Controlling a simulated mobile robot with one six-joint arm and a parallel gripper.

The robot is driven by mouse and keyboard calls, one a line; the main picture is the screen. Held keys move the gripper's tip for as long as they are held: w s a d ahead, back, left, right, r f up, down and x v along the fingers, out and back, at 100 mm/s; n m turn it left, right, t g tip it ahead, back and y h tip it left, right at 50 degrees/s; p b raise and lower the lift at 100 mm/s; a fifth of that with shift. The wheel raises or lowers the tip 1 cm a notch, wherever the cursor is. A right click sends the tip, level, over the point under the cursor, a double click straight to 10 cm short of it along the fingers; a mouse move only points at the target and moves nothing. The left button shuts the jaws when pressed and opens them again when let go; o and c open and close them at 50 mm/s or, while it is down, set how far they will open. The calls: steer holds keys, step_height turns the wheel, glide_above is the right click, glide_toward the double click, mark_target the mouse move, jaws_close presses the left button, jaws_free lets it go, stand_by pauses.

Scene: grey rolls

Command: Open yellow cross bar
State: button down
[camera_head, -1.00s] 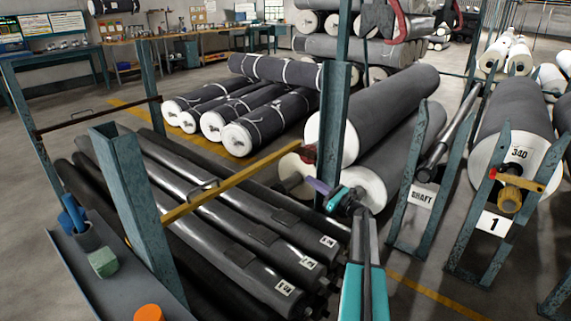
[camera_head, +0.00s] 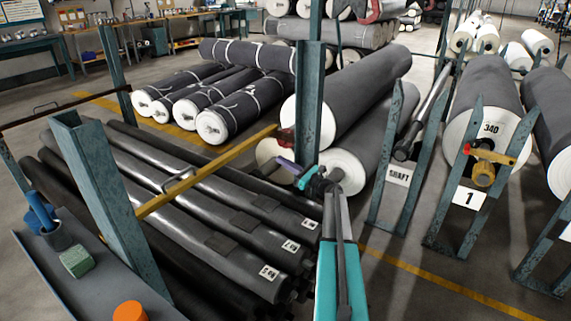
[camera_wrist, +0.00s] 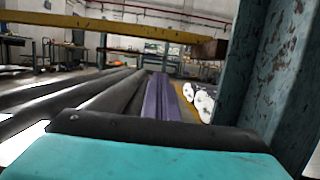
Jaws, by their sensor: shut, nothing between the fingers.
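The yellow cross bar (camera_head: 212,172) spans from a near teal post (camera_head: 100,185) to a far teal post (camera_head: 309,95), over the dark rolls. A metal handle (camera_head: 178,181) sits along its middle. In the wrist view the bar (camera_wrist: 110,27) crosses the top and ends in a reddish-brown block (camera_wrist: 208,48) beside the scuffed post (camera_wrist: 262,85). My gripper (camera_head: 284,164), with purple fingers, is just below the bar's far end, near the far post. The fingers also show in the wrist view (camera_wrist: 160,98), shut and empty. I cannot tell whether they touch the post.
Dark rolls with white labels (camera_head: 255,205) lie below the bar. A rack with a shaft label (camera_head: 398,175) is to the right. A tray (camera_head: 75,290) holds a green block and an orange thing. Floor is open at right front.

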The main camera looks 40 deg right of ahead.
steer(key=w+a+r+b, duration=0.1)
steer(key=w+a+r, duration=0.1)
steer(key=w+r, duration=0.3)
steer(key=shift+w+r, duration=0.35)
steer(key=shift+w, duration=0.45)
steer(key=shift+a+r, duration=0.1)
steer(key=shift+r, duration=0.05)
